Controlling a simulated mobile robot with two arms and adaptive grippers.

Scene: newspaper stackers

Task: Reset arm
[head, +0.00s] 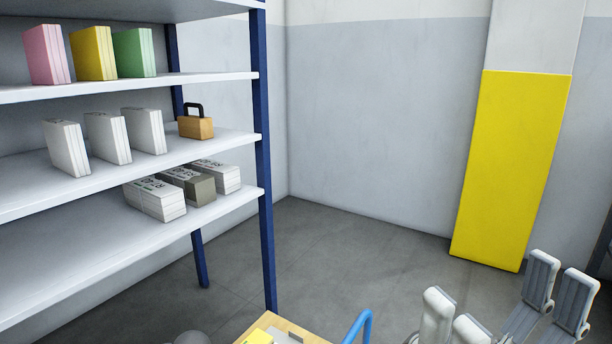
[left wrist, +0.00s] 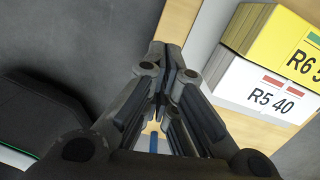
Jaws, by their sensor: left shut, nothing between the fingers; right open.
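My right gripper (head: 508,298) shows at the lower right of the head view. Its fingers are spread wide with nothing between them, over the floor. My left gripper (left wrist: 168,62) fills the middle of the left wrist view. Its fingers are closed together with nothing between them. A white stack labelled R5 40 (left wrist: 262,88) and a yellow stack labelled R6 (left wrist: 262,32) lie to its right, apart from the fingers. In the head view I cannot clearly make out the left gripper.
A shelf rack with blue posts (head: 262,150) stands at left, holding coloured and white stacks and a padlock-shaped object (head: 196,126). A wooden-topped cart (head: 306,334) with a blue handle (head: 361,324) is at the bottom. A yellow panel (head: 513,165) is on the wall. Open floor (head: 350,245) lies between.

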